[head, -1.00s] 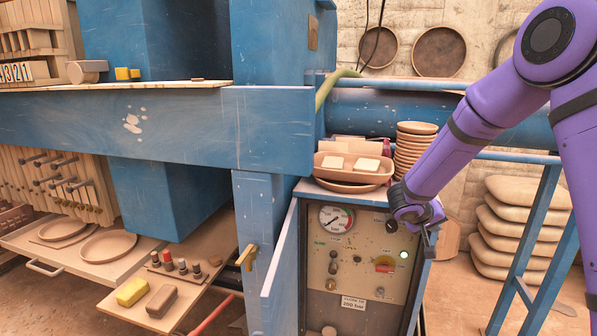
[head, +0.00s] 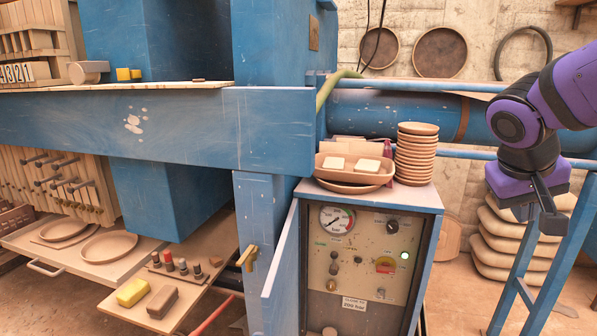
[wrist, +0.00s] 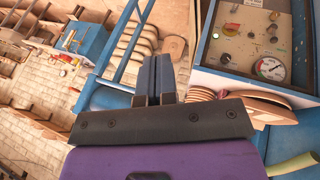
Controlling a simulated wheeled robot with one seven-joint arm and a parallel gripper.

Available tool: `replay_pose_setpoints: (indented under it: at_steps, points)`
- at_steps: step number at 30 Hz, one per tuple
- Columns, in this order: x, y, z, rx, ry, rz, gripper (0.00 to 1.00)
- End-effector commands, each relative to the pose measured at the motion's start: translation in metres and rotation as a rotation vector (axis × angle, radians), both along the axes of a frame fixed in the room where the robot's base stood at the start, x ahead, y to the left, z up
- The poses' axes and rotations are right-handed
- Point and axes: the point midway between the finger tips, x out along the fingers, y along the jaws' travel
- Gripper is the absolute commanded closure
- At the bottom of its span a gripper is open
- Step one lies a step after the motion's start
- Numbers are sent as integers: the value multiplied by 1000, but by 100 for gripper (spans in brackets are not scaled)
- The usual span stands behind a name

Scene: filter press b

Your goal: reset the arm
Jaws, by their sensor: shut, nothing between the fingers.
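My purple arm is at the right of the head view, and my gripper (head: 548,213) hangs from it, pointing down. It is in the air to the right of the control cabinet, in front of the blue frame. In the wrist view the two dark fingers of my gripper (wrist: 155,78) lie side by side, shut, with nothing held between them. The cabinet's panel (head: 357,255) with its gauge, knobs and lit green lamp is clear of my gripper; it also shows in the wrist view (wrist: 250,40).
A stack of round dishes (head: 416,155) and a tray (head: 350,168) stand on the cabinet. A blue rail frame (head: 570,260) and piled sacks (head: 500,245) are close to my gripper. A small hinged door (head: 280,265) stands open on the cabinet's left.

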Motion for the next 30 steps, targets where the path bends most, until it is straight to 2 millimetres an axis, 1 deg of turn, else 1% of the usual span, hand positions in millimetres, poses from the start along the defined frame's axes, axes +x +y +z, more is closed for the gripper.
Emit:
replay_pose_setpoints:
  at_steps: [1,3,9,12,15,18,21,30]
  points:
    - [-14,4,5,33,-14,12,100]
    - [-32,10,9,85,-29,37,100]
    - [-79,30,16,229,-90,126,100]
    - [-97,39,18,289,-123,171,100]
    - [-109,45,19,333,-151,207,100]
    - [-117,50,20,360,-167,231,100]
    - [-119,52,20,371,-174,242,100]
    - [-119,52,20,372,-174,242,100]
